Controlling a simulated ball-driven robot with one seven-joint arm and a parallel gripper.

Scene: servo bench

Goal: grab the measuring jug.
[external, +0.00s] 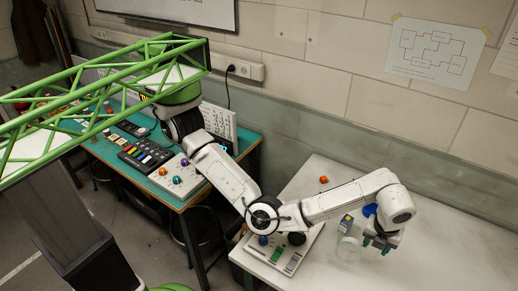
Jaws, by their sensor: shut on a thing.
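The measuring jug (347,250) is a clear, see-through vessel on the white table, just left of and below the end of my arm. My gripper (377,246) points down beside it, with its dark fingers at the jug's right side. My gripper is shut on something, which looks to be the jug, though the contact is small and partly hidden. The jug looks upright and at or close to the tabletop; I cannot tell whether it is lifted.
A small box (346,223) and a blue item (369,210) are close behind the jug. An orange ball (324,180) lies farther back. A control panel (283,252) with knobs and green buttons is to the left. The table's right part (460,250) is clear.

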